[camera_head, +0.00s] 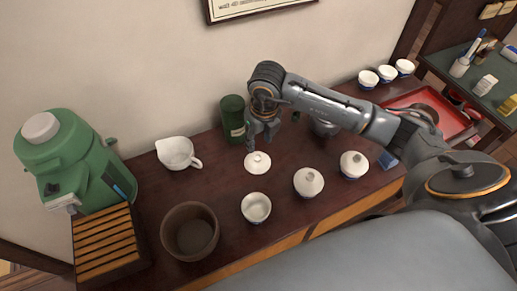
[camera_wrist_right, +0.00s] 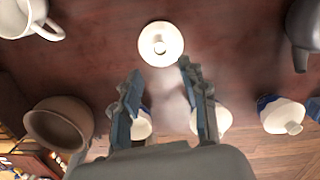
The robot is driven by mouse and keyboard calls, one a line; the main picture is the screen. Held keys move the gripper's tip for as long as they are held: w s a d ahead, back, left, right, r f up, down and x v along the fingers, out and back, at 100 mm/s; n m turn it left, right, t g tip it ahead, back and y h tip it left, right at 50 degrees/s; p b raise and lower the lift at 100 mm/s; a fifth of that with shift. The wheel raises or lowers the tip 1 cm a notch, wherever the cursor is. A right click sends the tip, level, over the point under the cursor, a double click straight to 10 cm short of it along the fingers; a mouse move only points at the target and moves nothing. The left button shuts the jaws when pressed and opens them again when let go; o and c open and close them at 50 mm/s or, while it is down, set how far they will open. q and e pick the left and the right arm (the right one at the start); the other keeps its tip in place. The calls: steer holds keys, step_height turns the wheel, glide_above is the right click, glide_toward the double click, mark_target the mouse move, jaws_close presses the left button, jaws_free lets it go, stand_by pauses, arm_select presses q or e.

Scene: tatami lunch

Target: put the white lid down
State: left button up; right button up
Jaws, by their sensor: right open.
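The white lid (camera_head: 257,163) is a small round disc with a knob on top. It lies knob-up on the dark wooden tabletop, behind the open white cup (camera_head: 256,208). In the right wrist view the lid (camera_wrist_right: 160,44) lies apart from the fingertips, beyond them. My right gripper (camera_head: 262,137) is above and just behind the lid in the head view. Its fingers (camera_wrist_right: 160,75) are spread with nothing between them. Two lidded white cups (camera_head: 308,182) (camera_head: 354,165) stand to the right of the open cup. My left gripper is not in view.
A white pitcher (camera_head: 178,153), a brown bowl (camera_head: 190,231) and a green dispenser (camera_head: 75,165) stand to the left. A green canister (camera_head: 233,118) is behind the gripper. A dark kettle (camera_wrist_right: 304,30) is to its right. A red tray (camera_head: 456,124) is farther right.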

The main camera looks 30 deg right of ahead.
steer(key=r, duration=0.3)
steer(key=shift+s+r, duration=0.25)
steer(key=shift+r, duration=0.1)
